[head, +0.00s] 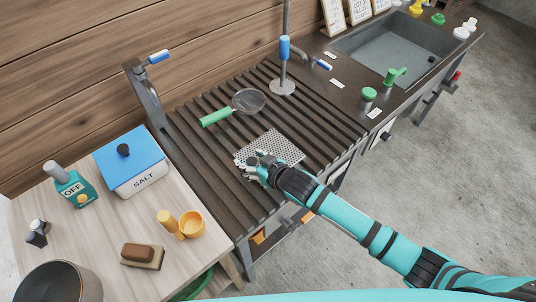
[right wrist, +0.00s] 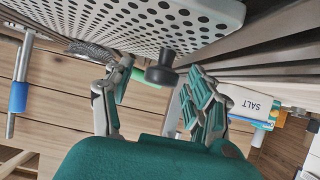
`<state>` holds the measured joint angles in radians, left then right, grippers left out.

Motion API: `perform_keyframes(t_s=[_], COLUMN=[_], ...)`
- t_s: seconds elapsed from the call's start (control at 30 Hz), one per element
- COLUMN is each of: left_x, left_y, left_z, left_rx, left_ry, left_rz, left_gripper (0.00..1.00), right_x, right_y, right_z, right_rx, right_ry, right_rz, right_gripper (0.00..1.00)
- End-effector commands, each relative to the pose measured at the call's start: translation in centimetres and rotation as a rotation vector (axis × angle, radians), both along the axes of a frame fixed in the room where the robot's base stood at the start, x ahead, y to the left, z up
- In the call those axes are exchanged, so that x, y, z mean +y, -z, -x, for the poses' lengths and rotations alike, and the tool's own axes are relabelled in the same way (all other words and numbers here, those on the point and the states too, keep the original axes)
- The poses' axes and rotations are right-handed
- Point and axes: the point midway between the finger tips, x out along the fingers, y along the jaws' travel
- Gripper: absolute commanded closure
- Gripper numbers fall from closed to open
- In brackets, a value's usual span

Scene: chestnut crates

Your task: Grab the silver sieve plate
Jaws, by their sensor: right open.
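The silver sieve plate (head: 280,146) is a flat perforated sheet lying on the dark slatted rack. In the right wrist view the sieve plate (right wrist: 130,22) fills the top, with a dark knob (right wrist: 161,73) at its edge. My right gripper (head: 256,167) is over the plate's near left part in the head view. In the right wrist view the right gripper (right wrist: 158,100) is open, its fingers on either side of the knob with gaps between. I cannot tell whether any finger touches it. My left gripper is not in view.
A green-handled strainer (head: 216,117) lies on the slatted rack (head: 190,150) behind the plate. At left, a wooden table (head: 90,215) holds a blue-lidded salt box (head: 135,165) and a yellow cup (head: 191,224). A sink (head: 395,55) is at back right.

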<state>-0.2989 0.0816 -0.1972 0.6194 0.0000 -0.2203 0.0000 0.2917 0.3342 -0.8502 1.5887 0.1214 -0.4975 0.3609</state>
Motion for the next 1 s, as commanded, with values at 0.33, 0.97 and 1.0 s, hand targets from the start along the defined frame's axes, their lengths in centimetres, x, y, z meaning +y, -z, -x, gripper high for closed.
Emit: perform_keyframes(t_s=[0.33, 0.97, 1.0], left_x=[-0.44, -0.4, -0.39], left_y=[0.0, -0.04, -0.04], left_z=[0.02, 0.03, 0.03], left_rx=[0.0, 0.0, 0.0], left_ry=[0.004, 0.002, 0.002], left_rz=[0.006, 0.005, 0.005], left_gripper=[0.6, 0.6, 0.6], right_x=[0.19, 0.27, 0.27], right_y=[0.18, -0.22, -0.22], right_z=[-0.22, -0.36, -0.36], right_rx=[0.0, -0.009, -0.009], right_ry=[-0.001, -0.002, -0.002], right_rz=[0.0, -0.004, -0.004], right_gripper=[0.51, 1.0, 1.0])
